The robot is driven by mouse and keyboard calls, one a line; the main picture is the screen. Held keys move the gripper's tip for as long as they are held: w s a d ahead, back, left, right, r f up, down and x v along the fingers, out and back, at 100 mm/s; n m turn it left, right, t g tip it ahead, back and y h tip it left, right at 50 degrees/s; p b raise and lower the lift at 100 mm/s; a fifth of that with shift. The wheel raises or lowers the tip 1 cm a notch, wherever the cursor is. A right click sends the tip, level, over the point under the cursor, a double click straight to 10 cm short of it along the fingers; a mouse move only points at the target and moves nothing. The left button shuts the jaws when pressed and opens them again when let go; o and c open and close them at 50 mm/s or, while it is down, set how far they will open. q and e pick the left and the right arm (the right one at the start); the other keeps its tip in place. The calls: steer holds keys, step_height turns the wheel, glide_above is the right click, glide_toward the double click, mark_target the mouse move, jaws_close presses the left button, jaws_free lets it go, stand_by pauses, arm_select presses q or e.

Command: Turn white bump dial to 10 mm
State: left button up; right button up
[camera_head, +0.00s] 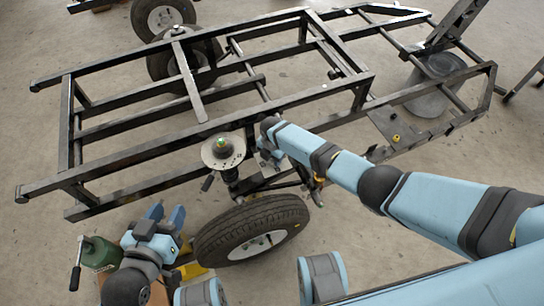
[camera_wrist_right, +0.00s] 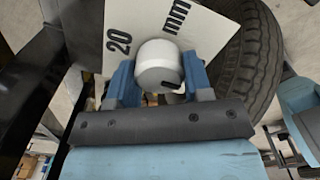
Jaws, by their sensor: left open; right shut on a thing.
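The white bump dial (camera_wrist_right: 158,62) is a rounded white knob with a small dark mark near its lower right edge. It sits in front of a pale scale plate (camera_wrist_right: 187,24) printed "20" and "mm"; no 10 is visible. My right gripper (camera_wrist_right: 159,78) is shut on the dial, one blue finger on each side. In the head view my right gripper (camera_head: 268,131) is at the suspension beside the frame, and the dial cannot be made out there. My left gripper (camera_head: 166,219) is open and empty, left of the front tire.
The black trailer frame (camera_head: 130,150) spans the view. A tire (camera_head: 250,228) stands below the suspension, and a round plate with a green-topped center (camera_head: 220,150) is left of my right gripper. Open concrete floor lies beyond.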

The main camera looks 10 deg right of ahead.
arm_select(q)
steer(key=shift+w+r, duration=0.1)
steer(key=shift+r, duration=0.1)
arm_select(e)
steer(key=shift+n, duration=0.4)
steer(key=o, duration=0.9)
steer(key=shift+r, duration=0.35)
step_height(320, 180, up, 3)
steer(key=shift+f+p, duration=0.1)
steer(key=shift+p, duration=0.9)
arm_select(q)
steer(key=s+a+f+g+p, duration=0.1)
steer(key=a+f+y+p, duration=0.1)
steer(key=p, duration=0.1)
steer(key=shift+s+f+g, duration=0.1)
steer(key=shift+s+g, duration=0.25)
steer(key=shift+g, duration=0.05)
arm_select(e)
step_height(320, 180, up, 10)
steer(key=shift+r, duration=0.15)
steer(key=shift+s, duration=0.1)
